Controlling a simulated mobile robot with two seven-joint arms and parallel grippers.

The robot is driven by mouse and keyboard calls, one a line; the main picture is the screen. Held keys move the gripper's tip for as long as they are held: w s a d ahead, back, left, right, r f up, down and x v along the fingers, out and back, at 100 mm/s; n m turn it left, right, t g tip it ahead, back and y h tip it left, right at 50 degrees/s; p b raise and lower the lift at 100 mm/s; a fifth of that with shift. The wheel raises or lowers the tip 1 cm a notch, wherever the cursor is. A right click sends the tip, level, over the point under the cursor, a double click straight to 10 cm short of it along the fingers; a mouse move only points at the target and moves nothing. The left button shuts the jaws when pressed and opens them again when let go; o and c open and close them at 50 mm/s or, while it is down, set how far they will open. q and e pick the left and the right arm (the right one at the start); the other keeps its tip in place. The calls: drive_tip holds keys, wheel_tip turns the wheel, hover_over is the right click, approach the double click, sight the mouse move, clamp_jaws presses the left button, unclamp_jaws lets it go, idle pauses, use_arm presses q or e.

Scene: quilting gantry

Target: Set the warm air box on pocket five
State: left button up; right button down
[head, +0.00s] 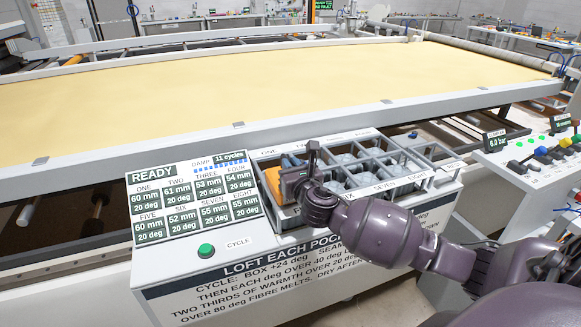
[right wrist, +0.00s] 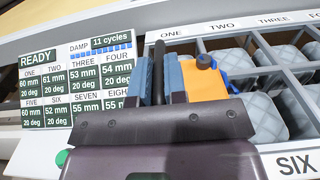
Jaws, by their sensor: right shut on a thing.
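The warm air box appears to be the orange block (head: 273,186) at the left end of the pocket frame (head: 395,158). My right gripper (head: 310,170) is over the frame's front left part. In the right wrist view its blue-padded fingers (right wrist: 159,82) are shut on a dark upright bar beside the orange. The FIVE label and pocket five are hidden behind my gripper. I cannot tell whether the box rests in a pocket or hangs above it. My left gripper is not in view.
Grey quilted pads (right wrist: 255,117) fill other pockets, divided by raised grey bars. Left of the frame are the READY display (head: 190,200) and a green cycle button (head: 206,250). The wide yellow quilting bed (head: 250,85) lies behind; a control console (head: 545,150) stands at right.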

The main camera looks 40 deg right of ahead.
drive_tip(key=shift+f, duration=0.15)
drive_tip(key=c, duration=1.2)
unclamp_jaws()
drive_tip(key=shift+o, duration=0.2)
drive_tip(key=v, duration=1.2)
drive_tip(key=s+a+f+m+g+y, duration=0.2)
drive_tip(key=s+f+m, duration=0.7)
drive_tip(key=m, duration=0.7)
drive_tip(key=s+a+f+m+g+y, duration=0.2)
drive_tip(key=s+a+f+m+g, duration=0.2)
drive_tip(key=s+f+m, duration=0.5)
drive_tip(key=shift+s+a+f+m+p, duration=0.35)
drive_tip(key=shift+a+f+m, duration=0.4)
drive_tip(key=shift+f+m, duration=2.85)
